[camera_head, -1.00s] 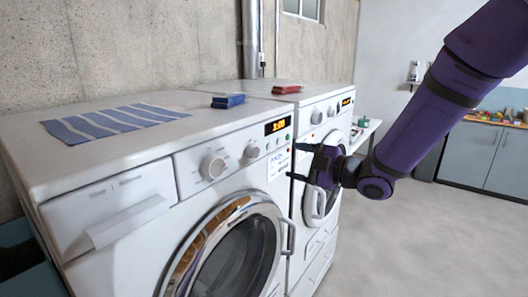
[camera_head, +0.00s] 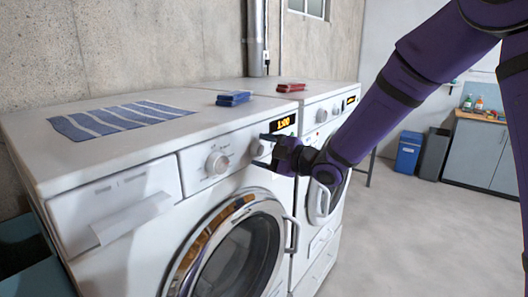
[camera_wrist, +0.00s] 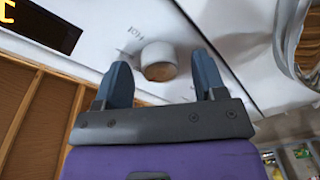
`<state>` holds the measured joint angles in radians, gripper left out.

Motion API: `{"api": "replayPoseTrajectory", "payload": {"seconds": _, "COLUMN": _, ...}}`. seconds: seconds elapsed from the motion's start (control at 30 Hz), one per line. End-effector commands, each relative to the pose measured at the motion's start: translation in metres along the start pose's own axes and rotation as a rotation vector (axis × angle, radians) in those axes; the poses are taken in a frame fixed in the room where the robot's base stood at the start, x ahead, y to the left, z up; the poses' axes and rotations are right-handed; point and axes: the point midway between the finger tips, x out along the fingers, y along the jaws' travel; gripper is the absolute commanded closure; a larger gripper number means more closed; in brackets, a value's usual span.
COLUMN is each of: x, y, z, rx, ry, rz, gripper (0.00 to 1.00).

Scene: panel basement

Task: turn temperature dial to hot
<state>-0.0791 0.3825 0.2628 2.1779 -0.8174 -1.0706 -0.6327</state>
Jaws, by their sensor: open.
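The temperature dial is the small white round knob (camera_head: 256,148) near the display on the front washing machine. In the wrist view the dial (camera_wrist: 158,62) sits between my two fingers, with clear gaps on both sides. A label that seems to read HOT is printed on the panel beside it. My gripper (camera_head: 260,151) is open at the panel, one finger above and one below the dial in the head view. The wrist view shows both fingers spread (camera_wrist: 161,72). How far they reach along the dial I cannot tell.
The round door (camera_head: 235,258) is below. A striped cloth (camera_head: 118,120) and blue stack (camera_head: 233,98) lie on top. A second machine (camera_head: 318,160) stands behind.

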Motion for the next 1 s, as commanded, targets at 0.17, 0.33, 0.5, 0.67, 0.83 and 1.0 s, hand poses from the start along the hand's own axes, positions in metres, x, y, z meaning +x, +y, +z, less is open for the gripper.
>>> {"api": "replayPoseTrajectory", "payload": {"seconds": 0.17, "x": 0.0002, "y": 0.0, "z": 0.0, "rx": 0.0, "ry": 0.0, "rz": 0.0, "gripper": 0.36}}
{"api": "replayPoseTrajectory", "payload": {"seconds": 0.33, "x": 0.0, "y": 0.0, "z": 0.0, "rx": 0.0, "ry": 0.0, "rz": 0.0, "gripper": 0.66}}
{"api": "replayPoseTrajectory", "payload": {"seconds": 0.5, "x": -0.0001, "y": -0.0001, "z": 0.0001, "rx": 0.001, "ry": -0.001, "rz": 0.0, "gripper": 0.85}}
{"api": "replayPoseTrajectory", "payload": {"seconds": 0.67, "x": -0.0002, "y": -0.0003, "z": 0.0001, "rx": 0.014, "ry": 0.0, "rz": 0.001, "gripper": 0.85}}
{"api": "replayPoseTrajectory", "payload": {"seconds": 0.83, "x": -0.0002, "y": -0.0004, "z": 0.0003, "rx": 0.068, "ry": 0.004, "rz": 0.006, "gripper": 0.85}}
{"api": "replayPoseTrajectory", "payload": {"seconds": 1.0, "x": -0.0005, "y": -0.0004, "z": 0.0012, "rx": 0.177, "ry": 0.009, "rz": 0.017, "gripper": 0.85}}
